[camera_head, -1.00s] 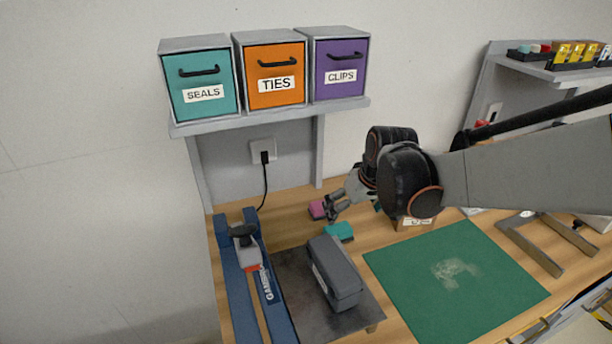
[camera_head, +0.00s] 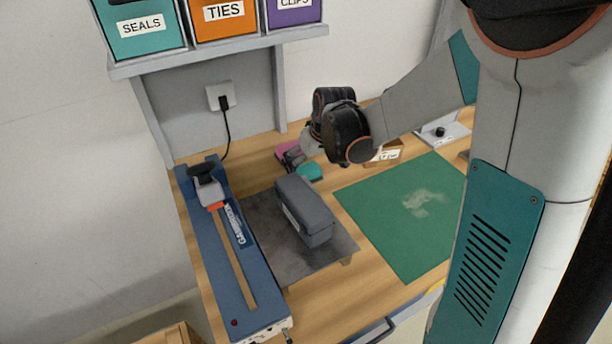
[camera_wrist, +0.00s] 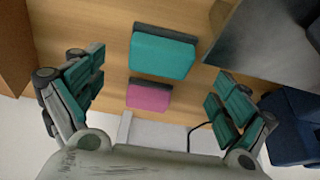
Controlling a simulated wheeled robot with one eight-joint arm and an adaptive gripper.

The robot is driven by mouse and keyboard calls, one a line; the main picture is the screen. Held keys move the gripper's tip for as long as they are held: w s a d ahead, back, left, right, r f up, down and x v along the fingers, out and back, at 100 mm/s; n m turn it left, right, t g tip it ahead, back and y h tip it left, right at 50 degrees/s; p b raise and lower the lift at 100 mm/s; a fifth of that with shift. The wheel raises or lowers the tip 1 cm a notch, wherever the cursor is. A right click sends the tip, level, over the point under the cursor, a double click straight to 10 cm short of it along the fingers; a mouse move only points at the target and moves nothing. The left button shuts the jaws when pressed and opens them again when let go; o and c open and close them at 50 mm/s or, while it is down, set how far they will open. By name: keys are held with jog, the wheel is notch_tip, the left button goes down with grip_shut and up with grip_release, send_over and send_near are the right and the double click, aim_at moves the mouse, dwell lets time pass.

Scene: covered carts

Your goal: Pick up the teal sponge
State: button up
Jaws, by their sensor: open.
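The teal sponge (camera_wrist: 162,54) is a small block with a dark backing, lying on the wooden bench. In the wrist view it sits top centre, ahead of and between the open fingers of my gripper (camera_wrist: 150,98), apart from both. In the head view the teal sponge (camera_head: 310,172) lies just right of and in front of a pink sponge (camera_head: 284,150). My gripper (camera_head: 300,157) is over the two sponges there and partly hides them. The pink sponge also shows in the wrist view (camera_wrist: 149,97), between the fingers. Nothing is held.
A grey case (camera_head: 306,212) stands on a dark plate (camera_head: 270,240) in front of the sponges. A green mat (camera_head: 390,240) lies to the right, a blue clamp rail (camera_head: 225,260) to the left. A small cardboard box (camera_head: 385,155) stands right of my gripper.

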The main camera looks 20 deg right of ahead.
aim_at(307, 169)
jog(key=b+x, duration=0.2)
jog(key=x, duration=0.3)
jog(key=shift+f, duration=0.15)
jog(key=c, duration=1.2)
jog(key=shift+c, duration=0.3)
notch_tip(307, 169, up, 20)
jog(key=p, duration=0.7)
jog(key=o, duration=0.6)
jog(key=c, duration=0.4)
